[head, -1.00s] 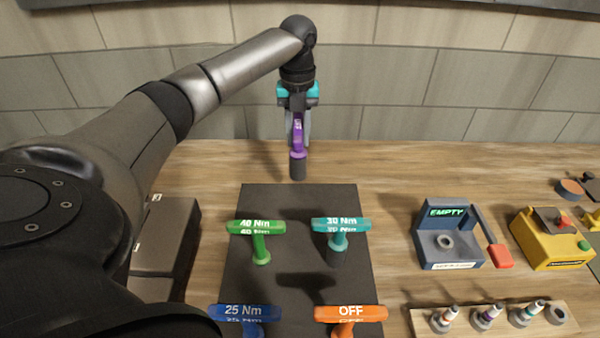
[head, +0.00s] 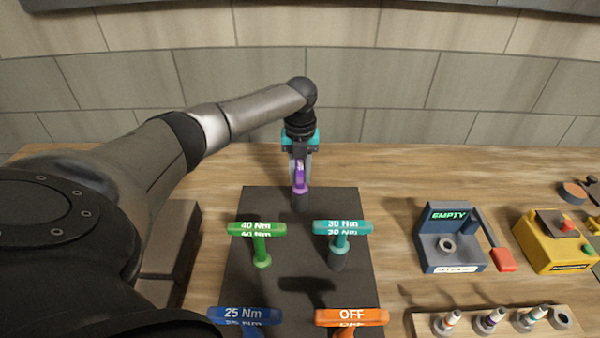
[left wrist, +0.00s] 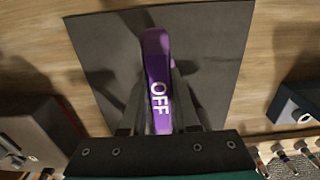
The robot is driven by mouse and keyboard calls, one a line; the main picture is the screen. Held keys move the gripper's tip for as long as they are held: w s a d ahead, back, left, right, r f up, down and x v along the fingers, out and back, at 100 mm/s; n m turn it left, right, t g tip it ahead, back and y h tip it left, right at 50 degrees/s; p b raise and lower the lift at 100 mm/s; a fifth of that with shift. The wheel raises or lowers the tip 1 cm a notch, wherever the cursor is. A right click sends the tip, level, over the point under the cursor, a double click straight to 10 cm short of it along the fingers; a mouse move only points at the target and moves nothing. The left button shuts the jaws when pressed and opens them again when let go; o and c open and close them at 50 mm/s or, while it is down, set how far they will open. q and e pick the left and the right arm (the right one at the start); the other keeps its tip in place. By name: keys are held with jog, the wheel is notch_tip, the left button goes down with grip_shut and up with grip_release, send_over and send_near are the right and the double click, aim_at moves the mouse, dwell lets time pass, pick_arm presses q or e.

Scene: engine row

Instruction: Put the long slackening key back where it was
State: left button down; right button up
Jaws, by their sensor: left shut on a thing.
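A purple T-handled key (head: 300,180) marked OFF is held upright by my left gripper (head: 301,165). Its dark lower end overlaps the back edge of the dark mat (head: 298,258); I cannot tell if it touches. The left wrist view shows the purple handle (left wrist: 157,75) between my gripper's fingers (left wrist: 160,100). On the mat stand a green 40 Nm key (head: 260,240), a teal 30 Nm key (head: 340,240), a blue 25 Nm key (head: 245,316) and an orange OFF key (head: 350,317). My right gripper is not in view.
Right of the mat are a blue-grey device reading EMPTY (head: 450,240) with a red-ended lever, a yellow box (head: 553,245) and a wooden strip (head: 483,330) with several small parts. A dark box (head: 175,225) is at the left. A tiled wall stands behind.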

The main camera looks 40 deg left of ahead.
pick_arm(q)
jog(key=c, duration=0.7)
grip_release()
jog(key=shift+o, duration=0.2)
notch_tip(320, 180, up, 12)
jog(key=shift+r+p, duration=0.1)
jog(key=shift+p, duration=0.2)
